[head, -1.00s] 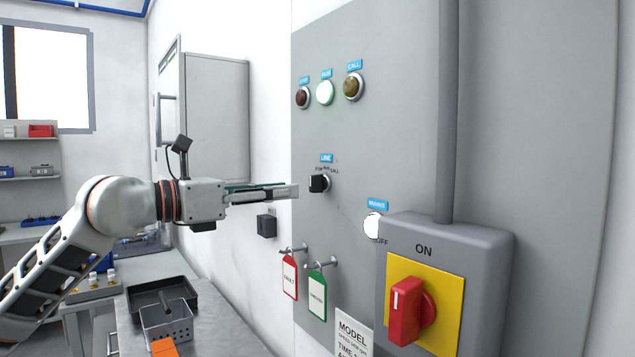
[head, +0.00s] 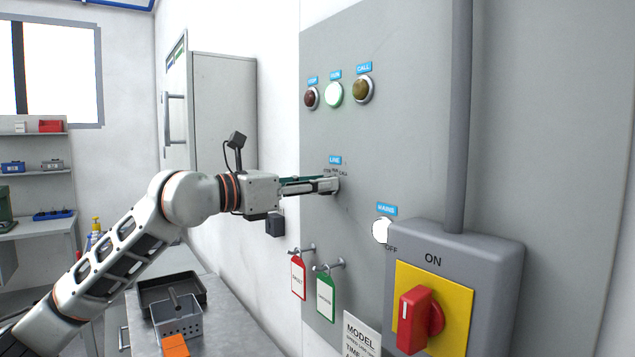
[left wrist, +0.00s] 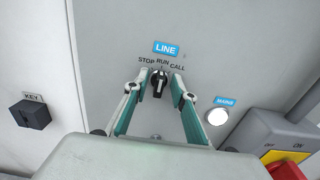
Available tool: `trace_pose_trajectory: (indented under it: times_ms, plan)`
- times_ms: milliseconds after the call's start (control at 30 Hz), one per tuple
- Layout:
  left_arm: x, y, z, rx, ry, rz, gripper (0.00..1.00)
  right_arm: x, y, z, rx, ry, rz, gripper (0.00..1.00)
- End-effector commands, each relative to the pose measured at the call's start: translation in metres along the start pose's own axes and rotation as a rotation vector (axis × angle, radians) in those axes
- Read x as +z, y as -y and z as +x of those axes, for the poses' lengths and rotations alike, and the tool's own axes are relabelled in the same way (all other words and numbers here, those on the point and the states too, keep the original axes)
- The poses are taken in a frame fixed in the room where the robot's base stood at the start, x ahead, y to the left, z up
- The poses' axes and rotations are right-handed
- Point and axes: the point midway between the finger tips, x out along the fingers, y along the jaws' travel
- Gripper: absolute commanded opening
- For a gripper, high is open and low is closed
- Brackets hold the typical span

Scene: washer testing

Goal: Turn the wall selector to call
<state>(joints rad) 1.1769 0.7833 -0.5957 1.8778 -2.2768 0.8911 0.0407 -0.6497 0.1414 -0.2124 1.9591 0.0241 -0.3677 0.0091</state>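The wall selector (left wrist: 159,83) is a small black knob under the blue LINE label (left wrist: 166,48), with STOP, RUN and CALL printed around it. In the left wrist view its pale mark points up, towards RUN. In the head view the selector is mostly hidden behind my fingers. My left gripper (head: 332,185) is at the panel. In the left wrist view its two green-padded fingers (left wrist: 160,80) stand one on each side of the knob, with gaps visible, so it is open. My right gripper is not in view.
A red tag (head: 298,279) and green tag (head: 326,297) hang below. The red-handled MAINS switch box (head: 500,255) juts out at right.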

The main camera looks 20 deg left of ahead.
Motion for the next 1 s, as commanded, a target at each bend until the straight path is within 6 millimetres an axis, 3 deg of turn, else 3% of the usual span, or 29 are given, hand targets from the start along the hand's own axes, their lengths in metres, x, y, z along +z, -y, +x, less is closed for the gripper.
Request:
trace_pose_trajectory:
  times_ms: [100, 200, 667, 1000]
  plan:
    - [0.0, 0.0, 0.0, 0.0, 0.0, 0.0, 0.23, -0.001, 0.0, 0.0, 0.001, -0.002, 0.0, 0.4]
    - [0.0, 0.0, 0.0, 0.0, 0.0, 0.0, 0.0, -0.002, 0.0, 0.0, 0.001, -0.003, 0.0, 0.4]
    - [-0.001, 0.0, 0.0, 0.0, 0.0, 0.054, 0.0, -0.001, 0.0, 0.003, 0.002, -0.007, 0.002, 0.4]
    - [-0.002, 0.002, 0.0, 0.001, 0.001, 0.294, 0.0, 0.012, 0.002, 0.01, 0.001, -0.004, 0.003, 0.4]
